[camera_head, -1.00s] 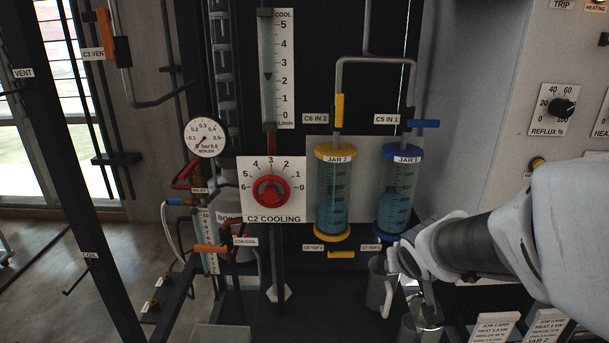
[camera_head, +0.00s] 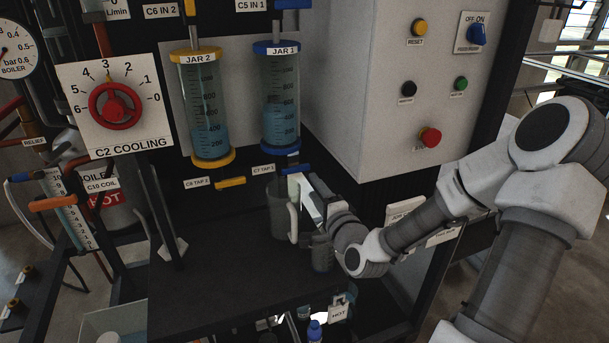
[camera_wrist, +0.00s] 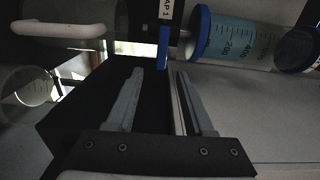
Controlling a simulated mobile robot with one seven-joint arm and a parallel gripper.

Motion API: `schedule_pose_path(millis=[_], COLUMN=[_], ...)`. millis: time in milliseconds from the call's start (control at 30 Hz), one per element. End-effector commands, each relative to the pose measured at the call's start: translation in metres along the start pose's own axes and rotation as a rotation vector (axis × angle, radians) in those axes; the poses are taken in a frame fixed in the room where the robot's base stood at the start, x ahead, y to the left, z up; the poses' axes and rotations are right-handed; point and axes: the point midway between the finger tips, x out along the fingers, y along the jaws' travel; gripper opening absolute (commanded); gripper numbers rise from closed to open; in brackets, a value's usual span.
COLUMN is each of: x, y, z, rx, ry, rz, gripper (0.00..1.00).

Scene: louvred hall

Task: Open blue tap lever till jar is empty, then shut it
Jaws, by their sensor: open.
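Jar 1 (camera_head: 281,92) is a clear cylinder with blue end rims, holding blue liquid in its lower part. The blue tap lever (camera_head: 293,170) lies roughly level under it, by the C7 TAP 1 label. In the wrist view the lever (camera_wrist: 164,48) shows just beyond my fingertips, beside the jar's blue rim (camera_wrist: 200,32). My gripper (camera_head: 302,180) is at the lever in the head view and partly overlaps it. In the wrist view my gripper (camera_wrist: 158,72) has its fingers apart with nothing between them; contact with the lever cannot be told.
A grey jug (camera_head: 278,212) with a pale handle stands below the tap, close to my gripper. A clear beaker (camera_wrist: 28,88) is nearby. Jar 2 (camera_head: 206,110) and its yellow tap lever (camera_head: 230,183) are to the left. The control box (camera_head: 385,120) stands to the right.

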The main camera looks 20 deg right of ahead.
Motion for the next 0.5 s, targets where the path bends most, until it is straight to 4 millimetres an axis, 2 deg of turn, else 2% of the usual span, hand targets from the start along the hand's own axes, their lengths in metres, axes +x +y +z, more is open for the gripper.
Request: schedule_pose_path(millis=[233,500], x=[0.014,0.051], y=[-0.001,-0.001], z=[-0.003,-0.003], rx=[0.016,0.015], ry=[0.009,0.009], rz=[-0.015,-0.014], gripper=[0.53,0.53])
